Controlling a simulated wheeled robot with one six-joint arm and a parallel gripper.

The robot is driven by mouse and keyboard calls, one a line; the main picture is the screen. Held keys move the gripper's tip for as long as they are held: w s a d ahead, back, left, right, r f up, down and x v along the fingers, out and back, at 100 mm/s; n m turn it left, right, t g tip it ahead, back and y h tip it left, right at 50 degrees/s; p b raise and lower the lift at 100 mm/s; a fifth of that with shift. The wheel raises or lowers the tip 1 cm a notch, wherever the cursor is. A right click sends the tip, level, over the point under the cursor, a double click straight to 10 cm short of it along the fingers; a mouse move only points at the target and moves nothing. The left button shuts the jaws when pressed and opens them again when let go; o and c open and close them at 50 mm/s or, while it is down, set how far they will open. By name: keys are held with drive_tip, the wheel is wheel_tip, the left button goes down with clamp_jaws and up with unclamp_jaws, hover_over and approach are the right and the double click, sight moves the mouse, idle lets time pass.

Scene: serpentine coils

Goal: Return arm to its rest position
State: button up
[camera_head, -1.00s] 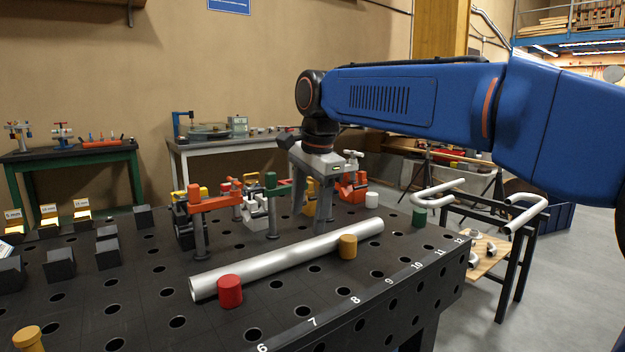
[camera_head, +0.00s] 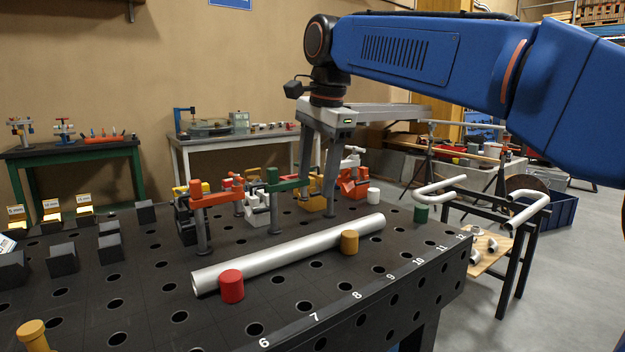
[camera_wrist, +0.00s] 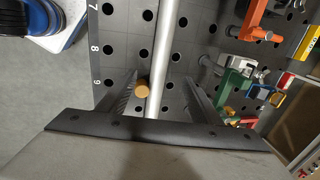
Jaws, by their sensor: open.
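My gripper (camera_head: 318,205) hangs from the blue arm with its fingers pointing down, above the far side of the black perforated table (camera_head: 130,318). Its two fingers are apart and hold nothing. In the wrist view the gripper (camera_wrist: 160,82) shows its fingers spread, with the silver tube (camera_wrist: 162,50) and a yellow-orange peg (camera_wrist: 142,91) seen between them, below. In the head view the silver tube (camera_head: 290,258) lies on the table, beside a red peg (camera_head: 231,286) and the yellow-orange peg (camera_head: 349,242).
Clamps with orange (camera_head: 217,194) and green (camera_head: 273,182) arms stand behind the tube, close to my gripper. Black blocks (camera_head: 62,259) sit at the left. A rack with bent tubes (camera_head: 528,208) stands at the right. The table's front part is mostly clear.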

drive_tip(key=s+d+f+n, duration=0.2)
drive_tip(key=s+d+f, duration=0.3)
drive_tip(key=d, duration=0.4)
drive_tip(key=s+d+f+n+t, duration=0.1)
drive_tip(key=s+d+f+n, duration=0.3)
drive_tip(key=s+d+f, duration=0.4)
drive_tip(key=s+d+f+n+t+h, duration=0.1)
drive_tip(key=s+d+f+n, duration=0.4)
drive_tip(key=f, duration=1.3)
drive_tip(key=s+d, duration=0.4)
drive_tip(key=s, duration=0.3)
drive_tip(key=shift+s+d+f+t, duration=0.25)
drive_tip(key=shift+s+d+t, duration=0.05)
drive_tip(key=shift+t, duration=0.1)
